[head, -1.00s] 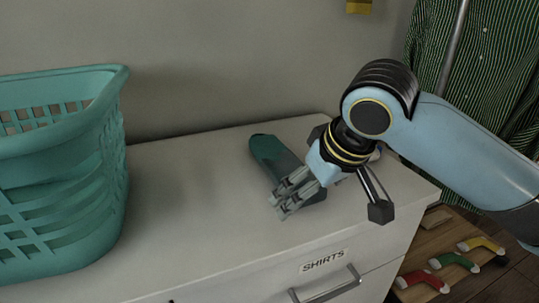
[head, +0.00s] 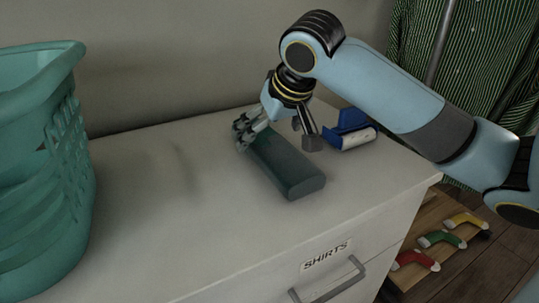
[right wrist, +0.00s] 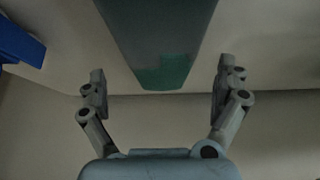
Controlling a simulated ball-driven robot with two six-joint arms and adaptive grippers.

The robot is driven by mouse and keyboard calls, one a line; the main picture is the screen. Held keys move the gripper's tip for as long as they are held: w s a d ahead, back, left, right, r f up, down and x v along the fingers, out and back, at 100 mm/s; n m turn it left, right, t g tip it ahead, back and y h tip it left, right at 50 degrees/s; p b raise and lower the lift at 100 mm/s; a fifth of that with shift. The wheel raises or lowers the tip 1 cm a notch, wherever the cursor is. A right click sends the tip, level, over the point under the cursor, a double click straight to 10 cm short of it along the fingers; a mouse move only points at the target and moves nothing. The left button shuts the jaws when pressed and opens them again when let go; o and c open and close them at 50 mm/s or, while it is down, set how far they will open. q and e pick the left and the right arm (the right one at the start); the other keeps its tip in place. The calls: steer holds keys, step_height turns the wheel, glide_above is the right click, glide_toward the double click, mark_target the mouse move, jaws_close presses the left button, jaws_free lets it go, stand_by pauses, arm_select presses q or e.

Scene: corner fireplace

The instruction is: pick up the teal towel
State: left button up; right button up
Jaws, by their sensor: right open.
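The teal towel (head: 287,168) is a dark, rolled or folded long shape lying on the white dresser top. Its far end is partly hidden by my right gripper (head: 244,132), which points down at that end. In the right wrist view the towel (right wrist: 160,40) comes in from the top, with a brighter green patch at its end. The open fingers of my right gripper (right wrist: 160,88) stand apart on either side of that end, with nothing held between them. My left gripper is not in view.
A teal laundry basket (head: 50,170) stands on the dresser at the left. A blue object with a white roll (head: 352,130) lies right of the towel. The dresser top (head: 170,215) is clear between basket and towel. Socks (head: 440,240) lie lower right.

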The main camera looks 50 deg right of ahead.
mark_target(266, 138)
steer(key=x, duration=0.3)
steer(key=shift+f+b, duration=0.1)
steer(key=shift+b, duration=0.25)
steer(key=c, duration=1.4)
